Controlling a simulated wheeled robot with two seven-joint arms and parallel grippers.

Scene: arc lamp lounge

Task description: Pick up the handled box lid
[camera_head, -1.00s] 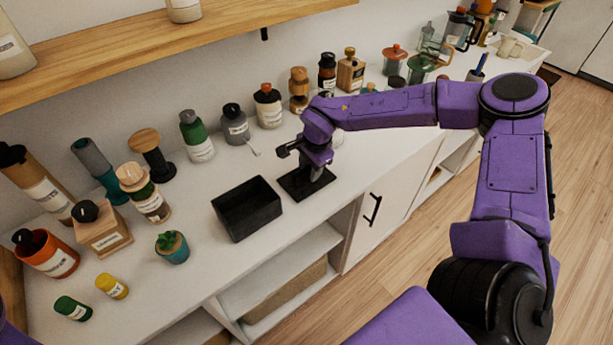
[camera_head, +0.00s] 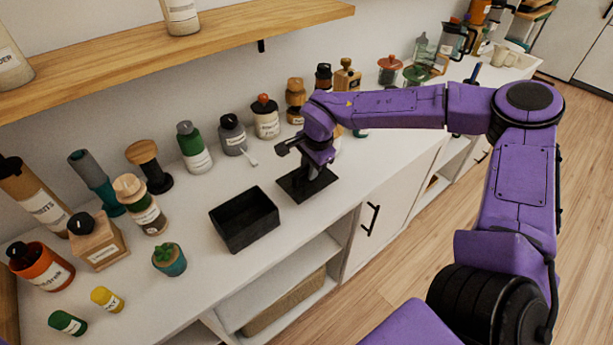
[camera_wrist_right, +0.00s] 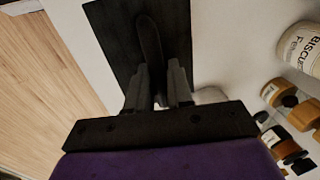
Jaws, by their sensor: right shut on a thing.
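The handled box lid (camera_head: 290,188) is a flat black rectangle with a raised bar handle. It is over the white counter, right of the open black box (camera_head: 244,222), and appears a little above the surface. In the right wrist view the lid (camera_wrist_right: 113,35) fills the top middle, and its handle (camera_wrist_right: 150,42) runs between the fingers. My right gripper (camera_head: 312,168) points down and is shut on the handle; its fingers (camera_wrist_right: 160,82) show on both sides of it. My left gripper is not in view.
The black box is open and looks empty. Several bottles and jars line the wall behind, including a grey bottle (camera_head: 232,136) and a labelled jar (camera_head: 266,120). A potted succulent (camera_head: 170,261) stands left of the box. A wooden shelf (camera_head: 215,45) overhangs the back.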

